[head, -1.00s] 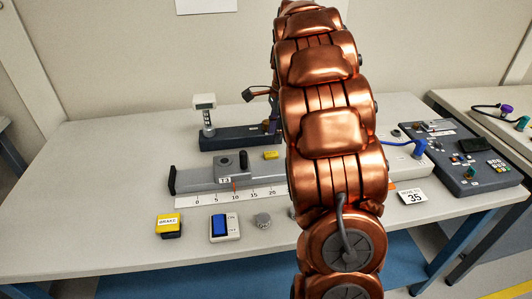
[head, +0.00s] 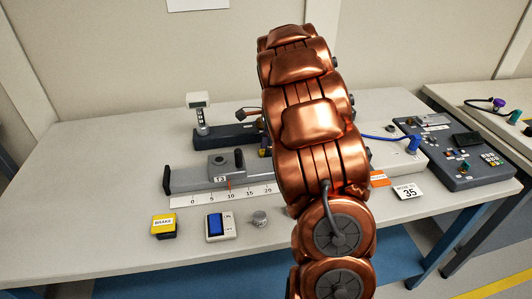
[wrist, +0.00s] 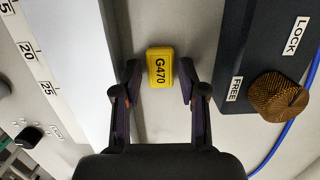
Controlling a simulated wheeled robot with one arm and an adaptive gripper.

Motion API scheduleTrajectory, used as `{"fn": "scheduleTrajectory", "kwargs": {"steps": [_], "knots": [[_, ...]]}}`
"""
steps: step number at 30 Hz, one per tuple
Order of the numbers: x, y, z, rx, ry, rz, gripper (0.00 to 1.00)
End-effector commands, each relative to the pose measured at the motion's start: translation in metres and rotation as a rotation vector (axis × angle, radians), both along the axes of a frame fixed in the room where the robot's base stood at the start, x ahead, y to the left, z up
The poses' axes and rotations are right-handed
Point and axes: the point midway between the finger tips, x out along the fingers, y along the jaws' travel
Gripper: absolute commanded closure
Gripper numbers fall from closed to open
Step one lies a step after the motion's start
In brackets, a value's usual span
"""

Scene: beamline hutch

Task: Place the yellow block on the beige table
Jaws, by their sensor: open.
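The yellow block (wrist: 160,67), labelled G470, lies on the pale table surface in the wrist view, in the gap between a white scaled rail and a dark unit. My gripper (wrist: 159,78) is open, with one finger on each side of the block and a narrow gap seen at each side. I cannot tell how high the fingertips are above the surface. In the head view the block is mostly hidden behind my arm, and the gripper is hidden too. The beige table (head: 90,175) fills most of the head view.
The rail with its T3 carriage (head: 225,164) runs along the table. A dark unit with a bronze knob (wrist: 278,97) and FREE and LOCK labels lies close right of the fingers. A yellow brake box (head: 163,226) and blue switch (head: 216,226) stand in front. Table space is clear at left.

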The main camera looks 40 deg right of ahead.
Motion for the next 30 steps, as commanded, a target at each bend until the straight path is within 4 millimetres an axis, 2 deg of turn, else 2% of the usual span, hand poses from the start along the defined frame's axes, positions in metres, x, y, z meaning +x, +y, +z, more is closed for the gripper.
{"fn": "scheduleTrajectory", "kwargs": {"steps": [7, 18, 25, 30], "knots": [[0.001, 0.000, -0.003, -0.001, -0.002, 0.001, 0.58], [0.001, 0.000, -0.003, -0.001, -0.002, 0.001, 0.93], [0.001, 0.000, -0.001, -0.001, -0.002, 0.001, 0.94], [0.001, 0.001, 0.009, 0.000, -0.001, 0.001, 0.94]]}}
